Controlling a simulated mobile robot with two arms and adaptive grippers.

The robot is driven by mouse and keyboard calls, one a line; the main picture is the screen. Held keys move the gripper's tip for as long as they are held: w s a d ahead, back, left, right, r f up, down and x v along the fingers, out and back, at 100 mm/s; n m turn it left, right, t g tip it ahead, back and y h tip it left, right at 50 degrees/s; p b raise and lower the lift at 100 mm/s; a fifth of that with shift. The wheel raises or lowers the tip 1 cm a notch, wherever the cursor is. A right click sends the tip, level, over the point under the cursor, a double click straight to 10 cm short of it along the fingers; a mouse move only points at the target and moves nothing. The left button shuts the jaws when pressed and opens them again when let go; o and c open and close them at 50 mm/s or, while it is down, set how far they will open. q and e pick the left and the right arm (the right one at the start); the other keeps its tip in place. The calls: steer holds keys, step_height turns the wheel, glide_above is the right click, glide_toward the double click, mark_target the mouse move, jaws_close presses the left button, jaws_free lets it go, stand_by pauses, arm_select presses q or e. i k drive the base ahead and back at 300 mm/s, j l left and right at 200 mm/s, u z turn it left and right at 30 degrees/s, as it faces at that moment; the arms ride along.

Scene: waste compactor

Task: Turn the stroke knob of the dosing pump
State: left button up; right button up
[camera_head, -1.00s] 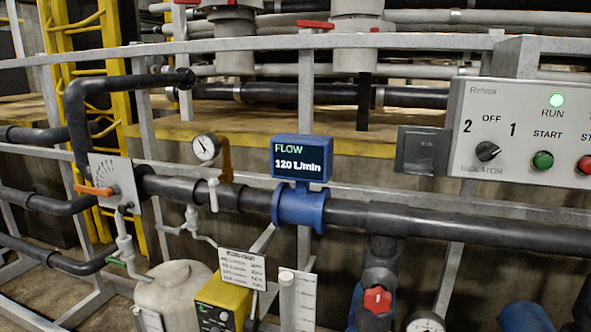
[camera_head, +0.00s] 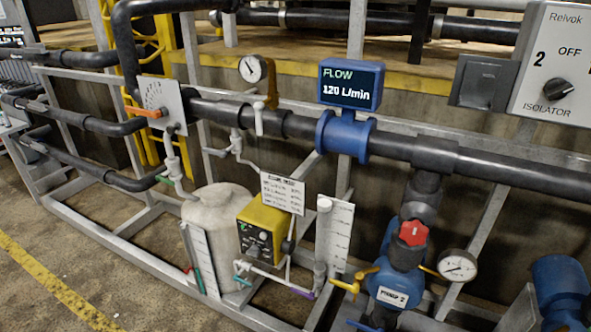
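The dosing pump (camera_head: 262,232) is a yellow box with a dark front panel, low in the middle of the head view, beside a pale rounded tank (camera_head: 216,225). Small knobs show on its dark front panel (camera_head: 254,247); they are too small to read a setting. A white card (camera_head: 283,192) with lines of text stands just above the pump. The blue flow meter (camera_head: 350,84) reads FLOW 120 L/min. Neither of my grippers is in view.
A clear graduated column (camera_head: 338,236) stands right of the dosing pump, with thin pipes around it. A grey frame rail (camera_head: 110,239) runs along the floor in front. Open floor lies at lower left.

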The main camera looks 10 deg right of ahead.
mark_target(254, 251)
steer(key=i+j, duration=0.15)
steer(key=j, duration=0.25)
steer(key=i+j, duration=0.15)
steer(key=j, duration=0.25)
steer(key=i+j+z, duration=0.1)
steer(key=j, duration=0.3)
steer(key=i+j, duration=0.2)
steer(key=j, duration=0.2)
